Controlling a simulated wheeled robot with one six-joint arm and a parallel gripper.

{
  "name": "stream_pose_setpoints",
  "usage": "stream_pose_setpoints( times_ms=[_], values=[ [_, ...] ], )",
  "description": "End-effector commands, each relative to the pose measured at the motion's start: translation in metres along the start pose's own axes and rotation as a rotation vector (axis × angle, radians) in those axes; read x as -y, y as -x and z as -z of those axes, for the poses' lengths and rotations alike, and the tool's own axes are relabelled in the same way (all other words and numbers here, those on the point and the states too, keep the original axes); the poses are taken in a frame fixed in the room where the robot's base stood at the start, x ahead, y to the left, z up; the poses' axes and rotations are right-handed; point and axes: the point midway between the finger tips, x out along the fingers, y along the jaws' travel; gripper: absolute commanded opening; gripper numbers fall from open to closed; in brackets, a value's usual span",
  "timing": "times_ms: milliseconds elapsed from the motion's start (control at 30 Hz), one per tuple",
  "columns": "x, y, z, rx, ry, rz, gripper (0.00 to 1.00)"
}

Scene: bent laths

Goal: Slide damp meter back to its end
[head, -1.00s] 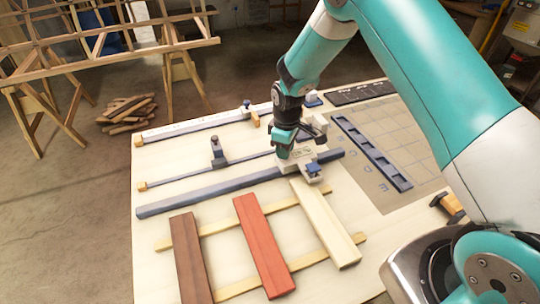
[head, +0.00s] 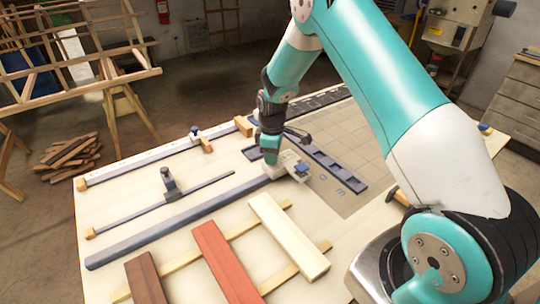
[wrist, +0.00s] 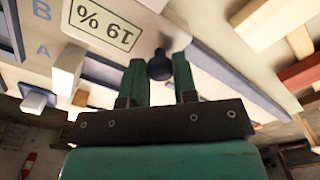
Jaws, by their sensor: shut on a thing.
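The damp meter (head: 288,166) is a pale block with a small display and a blue part on its right side. It sits on the long blue-grey rail (head: 180,222), at the right of the rail's visible length. The rail's far end is hidden by the meter. My gripper (head: 271,158) is down on the meter from above. In the wrist view, my gripper's two green fingers (wrist: 160,78) are closed on either side of the meter's dark knob (wrist: 160,64). The display (wrist: 103,23) reads 19 %, upside down.
Red (head: 227,262), brown (head: 146,278) and pale (head: 288,236) laths lie on two battens in front of the rail. Behind it, a thinner rail carries an upright dark post (head: 169,183). A slotted dark strip (head: 335,168) lies right of the meter.

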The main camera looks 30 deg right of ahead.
Motion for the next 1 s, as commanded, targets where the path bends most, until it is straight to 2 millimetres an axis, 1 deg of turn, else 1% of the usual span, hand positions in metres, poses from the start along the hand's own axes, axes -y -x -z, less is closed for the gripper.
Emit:
stream_pose_setpoints(
  times_ms=[33, 133, 433, 567, 667, 1000],
  values=[
    [-0.005, 0.002, -0.003, 0.003, -0.012, -0.012, 0.29],
    [-0.005, 0.002, -0.003, 0.003, -0.012, -0.011, 0.52],
    [-0.002, 0.002, 0.000, 0.002, -0.005, -0.007, 0.53],
    [-0.002, 0.011, 0.000, 0.000, -0.005, -0.009, 0.53],
    [-0.003, 0.029, 0.000, -0.001, -0.005, -0.011, 0.53],
    [-0.002, 0.115, 0.000, -0.002, -0.007, -0.013, 0.53]
  ],
)
